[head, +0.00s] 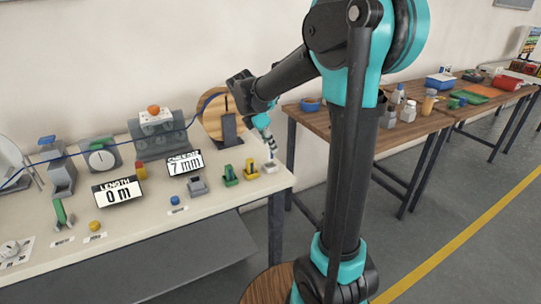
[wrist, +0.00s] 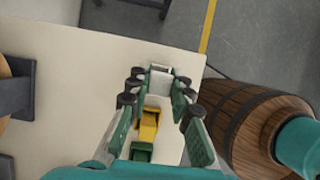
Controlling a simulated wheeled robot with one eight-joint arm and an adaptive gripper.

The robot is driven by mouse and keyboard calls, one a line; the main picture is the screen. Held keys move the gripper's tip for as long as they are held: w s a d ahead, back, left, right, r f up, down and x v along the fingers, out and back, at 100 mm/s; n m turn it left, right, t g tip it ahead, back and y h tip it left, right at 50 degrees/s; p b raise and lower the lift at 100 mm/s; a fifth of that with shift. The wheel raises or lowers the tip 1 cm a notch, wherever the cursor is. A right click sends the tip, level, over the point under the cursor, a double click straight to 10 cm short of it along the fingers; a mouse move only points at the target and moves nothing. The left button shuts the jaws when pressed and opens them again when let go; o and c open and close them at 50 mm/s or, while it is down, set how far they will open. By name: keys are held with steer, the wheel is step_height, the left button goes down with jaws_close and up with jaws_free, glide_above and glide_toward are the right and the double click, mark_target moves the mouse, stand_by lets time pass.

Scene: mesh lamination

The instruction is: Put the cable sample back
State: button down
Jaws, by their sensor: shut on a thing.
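My gripper (head: 270,150) reaches down at the right end of the long pale table. In the wrist view its two green-and-black fingers (wrist: 158,84) stand on either side of a small pale grey block (wrist: 160,78) and are shut on it. The block also shows low at the table's right corner in the head view (head: 271,167). I cannot tell whether this block is the cable sample or a stand for it. A yellow piece (head: 251,169) and a green piece (head: 230,176) stand in a row to its left.
A wooden spool (head: 216,118) stands behind the row. A length display (head: 118,192) and a second display reading 7 mm (head: 186,163) stand to the left on the pale table (head: 150,222). A wooden barrel (wrist: 262,125) stands beside the table edge. A brown table (head: 318,120) lies behind.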

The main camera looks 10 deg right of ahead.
mark_target(270, 155)
steer(key=shift+f, duration=2.2)
steer(key=c, duration=1.4)
jaws_free()
steer(key=shift+f, duration=0.1)
steer(key=shift+o, duration=0.2)
steer(key=v, duration=1.2)
steer(key=s+d+f+m+t+y, duration=0.1)
steer(key=s+d+f+m, duration=0.3)
steer(key=s+f+m, duration=0.6)
steer(key=s+d+f+m+t+y, duration=0.1)
steer(key=s+d+f+m+y, duration=0.2)
steer(key=s+f+m, duration=0.6)
steer(key=s+d+m, duration=0.1)
steer(key=m, duration=0.1)
steer(key=shift+s+f+m+t, duration=0.3)
steer(key=shift+s+f+t, duration=0.05)
steer(key=shift+f+t, duration=0.05)
steer(key=shift+d, duration=0.15)
